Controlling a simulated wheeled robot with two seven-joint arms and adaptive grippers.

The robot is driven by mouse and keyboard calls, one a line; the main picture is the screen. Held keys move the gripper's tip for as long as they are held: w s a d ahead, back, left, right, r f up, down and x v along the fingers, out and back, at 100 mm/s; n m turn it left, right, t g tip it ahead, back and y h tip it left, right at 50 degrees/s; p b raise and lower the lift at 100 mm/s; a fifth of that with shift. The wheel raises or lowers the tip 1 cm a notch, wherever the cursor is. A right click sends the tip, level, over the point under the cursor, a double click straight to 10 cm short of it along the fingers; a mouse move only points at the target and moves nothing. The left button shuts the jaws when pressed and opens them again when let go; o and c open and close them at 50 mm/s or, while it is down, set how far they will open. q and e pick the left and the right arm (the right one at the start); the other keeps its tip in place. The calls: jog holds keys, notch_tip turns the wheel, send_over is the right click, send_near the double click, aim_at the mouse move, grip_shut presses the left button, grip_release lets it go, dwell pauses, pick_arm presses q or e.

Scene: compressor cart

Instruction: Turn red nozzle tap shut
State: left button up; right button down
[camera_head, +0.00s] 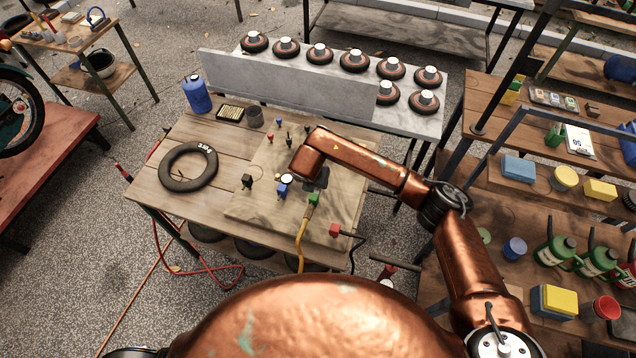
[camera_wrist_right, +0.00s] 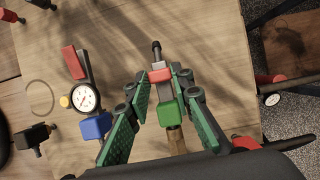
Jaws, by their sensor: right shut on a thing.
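My right gripper (camera_wrist_right: 160,78) has its green-padded fingers on both sides of a red tap (camera_wrist_right: 160,76), which sits on a black-tipped nozzle. A green block (camera_wrist_right: 166,108) and a tan hose lie just below the tap, between the fingers. In the head view my right gripper (camera_head: 317,182) is above the wooden board, and the arm hides the tap. The green block (camera_head: 313,198) with its yellow hose (camera_head: 302,240) shows there. My left gripper is not in view.
A round gauge (camera_wrist_right: 83,98) with a blue block (camera_wrist_right: 96,126) and a red lever (camera_wrist_right: 75,62) stands left of the gripper. A red block (camera_head: 335,230) with a black hose is near the board's front right. A black ring (camera_head: 188,167) lies left on the table.

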jog(key=shift+w, duration=0.1)
dwell(0.5)
jog(key=c, duration=2)
grip_release()
jog(key=shift+o, duration=0.2)
jog(key=v, duration=1.2)
jog(key=shift+a, duration=0.1)
